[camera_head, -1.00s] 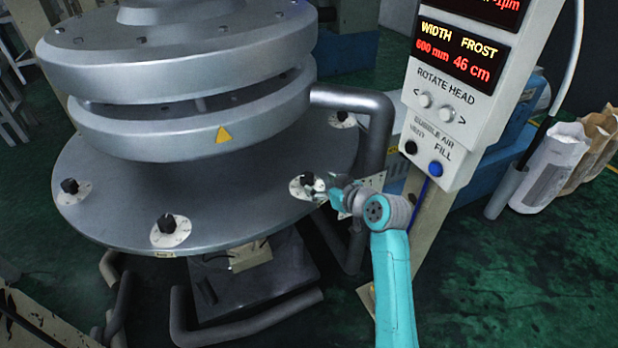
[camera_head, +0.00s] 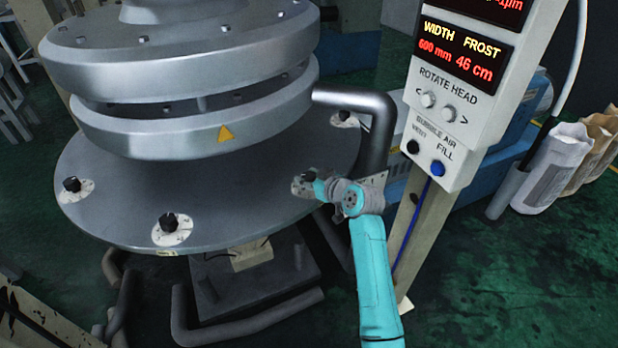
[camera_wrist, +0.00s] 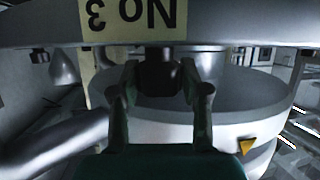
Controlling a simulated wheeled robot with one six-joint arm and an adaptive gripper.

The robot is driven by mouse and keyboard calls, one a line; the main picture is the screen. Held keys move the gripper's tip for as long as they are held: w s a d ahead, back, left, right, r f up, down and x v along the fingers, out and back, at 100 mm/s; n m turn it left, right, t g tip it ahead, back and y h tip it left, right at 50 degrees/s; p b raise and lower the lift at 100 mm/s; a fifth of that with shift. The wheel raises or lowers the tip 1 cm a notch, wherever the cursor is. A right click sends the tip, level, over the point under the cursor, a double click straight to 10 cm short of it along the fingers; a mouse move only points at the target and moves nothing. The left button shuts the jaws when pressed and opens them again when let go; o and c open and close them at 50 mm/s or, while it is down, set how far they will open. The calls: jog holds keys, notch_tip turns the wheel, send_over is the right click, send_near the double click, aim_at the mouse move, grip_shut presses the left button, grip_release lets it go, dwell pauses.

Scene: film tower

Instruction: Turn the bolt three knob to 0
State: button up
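The bolt three knob (camera_wrist: 160,74) is black and sits beside the upside-down "No 3" label (camera_wrist: 133,14) in the wrist view. My gripper (camera_wrist: 159,80) points at it, with one finger on each side of the knob. The fingers stand apart and look open; whether either one touches the knob is hard to tell. In the head view my gripper (camera_head: 316,185) is at the right front edge of the round grey plate (camera_head: 230,215). There it partly covers the knob and its pale dial (camera_head: 300,186). The dial reading cannot be made out.
Other black knobs on pale dials sit around the plate rim, at the front (camera_head: 168,222), left (camera_head: 72,184) and back right (camera_head: 344,116).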

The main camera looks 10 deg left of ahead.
jog(key=c, duration=0.5)
jog(key=shift+o, duration=0.2)
jog(key=shift+m+t+h, duration=0.3)
jog(key=shift+m, duration=0.1)
jog(key=m+t+h, duration=0.1)
jog(key=m+h, duration=0.1)
jog(key=m+t+h, duration=0.1)
jog(key=m+h, duration=0.1)
jog(key=shift+s+a, duration=0.1)
jog(key=shift+a, duration=0.1)
jog(key=shift+d+m+t+h, duration=0.1)
jog(key=shift+m+t+h, duration=0.5)
jog(key=shift+m+h, duration=1.6)
jog(key=shift+h, duration=0.3)
jog(key=o, duration=1.2)
jog(key=shift+c, duration=0.2)
